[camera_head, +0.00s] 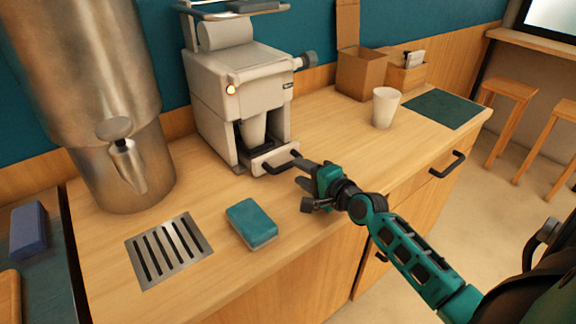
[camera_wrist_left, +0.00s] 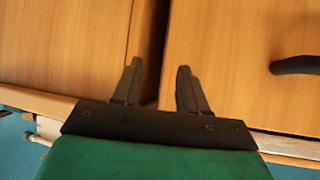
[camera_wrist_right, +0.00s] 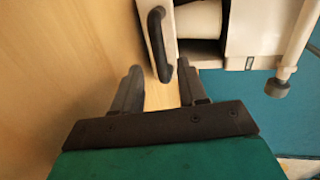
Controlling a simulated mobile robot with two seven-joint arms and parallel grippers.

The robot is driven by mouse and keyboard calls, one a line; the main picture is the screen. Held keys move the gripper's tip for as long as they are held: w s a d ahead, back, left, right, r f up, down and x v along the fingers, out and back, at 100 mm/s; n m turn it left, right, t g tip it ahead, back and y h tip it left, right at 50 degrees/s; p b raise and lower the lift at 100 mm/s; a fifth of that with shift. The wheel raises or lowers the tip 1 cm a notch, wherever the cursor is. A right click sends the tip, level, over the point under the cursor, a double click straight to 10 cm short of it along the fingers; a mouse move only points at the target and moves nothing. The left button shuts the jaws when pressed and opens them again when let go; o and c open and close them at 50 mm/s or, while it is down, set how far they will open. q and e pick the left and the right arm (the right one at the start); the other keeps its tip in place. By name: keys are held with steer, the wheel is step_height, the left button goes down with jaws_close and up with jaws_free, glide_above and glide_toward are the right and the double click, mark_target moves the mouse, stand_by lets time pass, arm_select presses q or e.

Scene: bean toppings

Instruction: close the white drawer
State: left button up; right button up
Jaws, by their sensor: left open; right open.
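The white drawer (camera_head: 262,163) juts out a little from the foot of the white machine (camera_head: 235,85), with a black handle (camera_head: 283,161) on its front. My right gripper (camera_head: 303,172) is open just in front of this handle. In the right wrist view, the black handle (camera_wrist_right: 159,45) stands just beyond the open, empty fingers of the right gripper (camera_wrist_right: 160,75), with the drawer's white front (camera_wrist_right: 169,35) beside it. I cannot tell whether they touch. My left gripper (camera_wrist_left: 158,75) is open and empty before wooden cabinet fronts, outside the head view.
A teal sponge (camera_head: 251,223) and a metal drain grate (camera_head: 168,249) lie on the wooden counter (camera_head: 330,125). A steel dispenser (camera_head: 95,90) stands at left. A white cup (camera_head: 384,107), a wooden box (camera_head: 360,72) and a dark mat (camera_head: 440,108) are at right.

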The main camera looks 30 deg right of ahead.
mark_target(291, 166)
steer(key=shift+b+x, duration=0.4)
steer(key=shift+x, duration=2.7)
steer(key=shift+a, duration=0.1)
steer(key=shift+c, duration=0.3)
jaws_close()
